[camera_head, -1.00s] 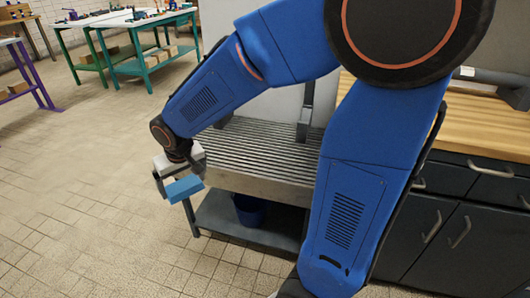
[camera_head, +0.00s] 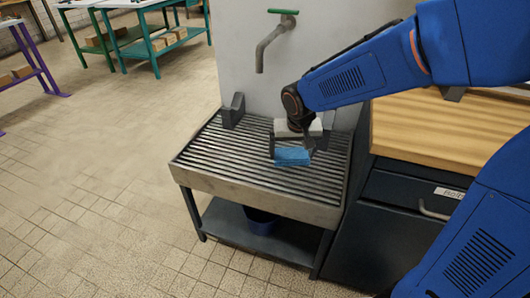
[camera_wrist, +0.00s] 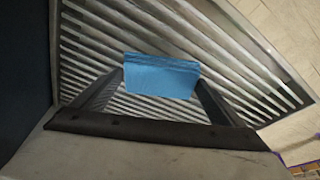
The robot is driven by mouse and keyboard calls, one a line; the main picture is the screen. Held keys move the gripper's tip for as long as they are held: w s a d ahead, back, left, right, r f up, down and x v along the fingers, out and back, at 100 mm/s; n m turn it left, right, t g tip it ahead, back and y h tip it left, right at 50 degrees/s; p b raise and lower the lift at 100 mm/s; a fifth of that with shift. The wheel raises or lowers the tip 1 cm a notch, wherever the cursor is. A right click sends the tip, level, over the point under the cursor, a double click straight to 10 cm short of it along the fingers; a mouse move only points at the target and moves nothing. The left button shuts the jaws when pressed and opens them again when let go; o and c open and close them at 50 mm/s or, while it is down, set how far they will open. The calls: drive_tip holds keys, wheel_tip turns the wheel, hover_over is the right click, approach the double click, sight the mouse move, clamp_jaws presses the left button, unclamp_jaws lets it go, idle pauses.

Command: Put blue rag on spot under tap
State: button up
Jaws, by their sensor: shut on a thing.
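The blue rag (camera_head: 292,156) is a folded block held by my gripper (camera_head: 292,147) over the slatted grate of the sink stand (camera_head: 225,183). In the wrist view the blue rag (camera_wrist: 161,76) sits between the two dark fingers of my gripper (camera_wrist: 160,88), with the grate's slats behind it. My gripper is shut on the rag. I cannot tell whether the rag touches the slats or hangs just above them. The tap (camera_head: 272,45), with a green handle, sticks out from the wall panel to the left of and above the rag. No marked spot shows on the grate.
A dark grey bracket-like block (camera_head: 233,111) stands at the grate's back left. A wooden counter (camera_head: 430,140) over dark cabinets borders the grate on the right. A blue bucket (camera_head: 260,221) is on the shelf below. The grate's left and front are clear.

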drive_tip(key=w+a, duration=0.1)
drive_tip(key=a, duration=0.2)
drive_tip(key=w+a, duration=0.1)
drive_tip(key=a, duration=0.2)
drive_tip(key=w+a, duration=0.1)
drive_tip(key=a, duration=0.2)
drive_tip(key=shift+w+a, duration=0.1)
drive_tip(key=shift+w, duration=0.1)
drive_tip(key=shift+w+a+f, duration=0.1)
drive_tip(key=shift+a+f, duration=0.2)
drive_tip(key=shift+f, duration=0.6)
drive_tip(key=shift+w+a+f, duration=0.1)
drive_tip(key=shift+a+f, duration=0.15)
drive_tip(key=shift+f, duration=0.6)
drive_tip(key=shift+f, duration=0.15)
drive_tip(key=o, duration=0.8)
drive_tip(key=shift+o, duration=0.2)
drive_tip(key=v, duration=1.2)
drive_tip(key=shift+s, duration=0.15)
